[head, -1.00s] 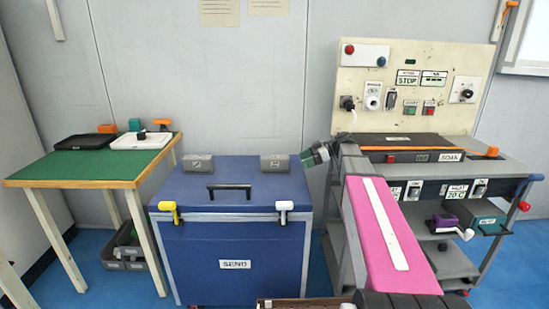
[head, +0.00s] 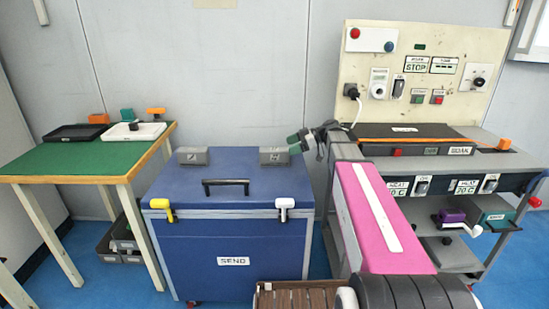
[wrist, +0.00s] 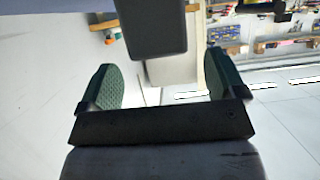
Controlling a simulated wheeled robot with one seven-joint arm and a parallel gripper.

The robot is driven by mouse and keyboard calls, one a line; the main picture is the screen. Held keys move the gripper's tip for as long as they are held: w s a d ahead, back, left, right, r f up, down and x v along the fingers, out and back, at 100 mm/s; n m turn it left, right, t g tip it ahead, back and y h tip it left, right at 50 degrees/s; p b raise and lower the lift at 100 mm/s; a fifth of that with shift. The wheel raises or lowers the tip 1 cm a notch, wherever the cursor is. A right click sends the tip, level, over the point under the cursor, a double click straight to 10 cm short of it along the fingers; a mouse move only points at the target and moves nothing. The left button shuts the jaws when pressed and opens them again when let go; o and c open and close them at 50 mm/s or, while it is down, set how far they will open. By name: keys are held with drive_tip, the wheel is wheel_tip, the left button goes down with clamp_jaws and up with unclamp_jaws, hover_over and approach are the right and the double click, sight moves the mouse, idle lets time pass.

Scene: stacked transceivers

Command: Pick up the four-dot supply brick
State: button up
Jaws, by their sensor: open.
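I cannot make out a four-dot mark on any block. Two grey blocks with small pale tags sit on the blue SEND chest (head: 230,220): a left block (head: 193,155) and a right block (head: 273,155). The tag markings are too small to read. My gripper (head: 297,142), with green finger pads, is just right of the right block at about its height. In the wrist view my gripper (wrist: 159,62) is open, its fingers wide apart and nothing held. A dark grey block (wrist: 152,28) shows beyond the gap between them.
A black handle (head: 226,183) stands on the chest lid. White and yellow latches are on its front. My pink arm is beside a grey bench (head: 410,165) with a switch panel. A green table (head: 75,160) with trays stands left. A crate of brown slats (head: 300,285) is at the bottom.

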sight(280, 148)
drive_tip(key=x, duration=0.5)
drive_tip(key=shift+a+r, duration=0.1)
drive_tip(key=shift+r, duration=0.1)
drive_tip(key=c, duration=1.3)
drive_tip(key=shift+r, duration=0.15)
wheel_tip(280, 148, up, 4)
drive_tip(key=shift+s+a+r, duration=0.1)
drive_tip(key=shift+a+r, duration=0.05)
drive_tip(key=s+a+r, duration=0.1)
drive_tip(key=a+r, duration=0.1)
drive_tip(key=a, duration=0.1)
drive_tip(key=s+a+r, duration=0.1)
drive_tip(key=a+r, duration=0.1)
drive_tip(key=a, duration=0.2)
drive_tip(key=a+r, duration=0.2)
drive_tip(key=a, duration=0.2)
drive_tip(key=shift+s+r, duration=0.25)
drive_tip(key=shift+s, duration=0.15)
